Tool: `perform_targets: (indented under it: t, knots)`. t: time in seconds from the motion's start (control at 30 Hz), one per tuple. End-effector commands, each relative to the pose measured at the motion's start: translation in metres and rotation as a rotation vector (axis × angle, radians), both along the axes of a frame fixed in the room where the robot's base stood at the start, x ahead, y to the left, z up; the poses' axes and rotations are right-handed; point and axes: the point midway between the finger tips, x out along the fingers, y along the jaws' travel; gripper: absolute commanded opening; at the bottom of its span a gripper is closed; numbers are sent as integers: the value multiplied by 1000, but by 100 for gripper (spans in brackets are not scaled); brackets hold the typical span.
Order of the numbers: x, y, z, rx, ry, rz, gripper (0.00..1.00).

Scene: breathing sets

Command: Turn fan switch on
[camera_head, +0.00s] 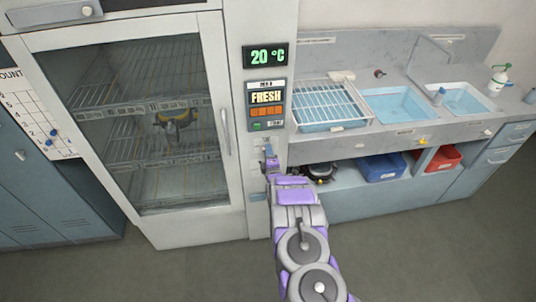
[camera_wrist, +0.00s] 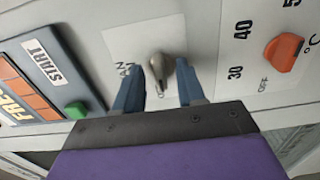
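The fan switch (camera_wrist: 158,68) is a small metal toggle on a pale plate. The plate's printed label, partly covered, seems to read "FAN". My gripper (camera_wrist: 161,92) is open, with one blue-grey finger on each side of the toggle. Narrow gaps seem to show between the fingers and the lever; I cannot tell whether either finger touches it. In the head view my gripper (camera_head: 269,153) is at the cabinet's control column, below the display panel. The switch is hard to make out there.
In the wrist view, an orange dial (camera_wrist: 284,54) is right of the switch and a green START button (camera_wrist: 76,110) is left. In the head view, a glass-door cabinet (camera_head: 232,185) stands left of my arm, and a sink counter (camera_head: 375,141) is right. Grey floor is open in front.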

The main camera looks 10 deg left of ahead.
Motion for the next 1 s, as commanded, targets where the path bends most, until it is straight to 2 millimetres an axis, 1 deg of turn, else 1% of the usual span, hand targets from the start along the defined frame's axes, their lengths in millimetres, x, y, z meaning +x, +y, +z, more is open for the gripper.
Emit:
perform_targets:
  t: [0.17, 0.57, 1.0]
  knots:
    - [0, 3, -1, -3, 1, 1, 38]
    - [0, 1, -1, -2, 3, 1, 0]
    - [0, -1, -4, 24, 14, -2, 0]
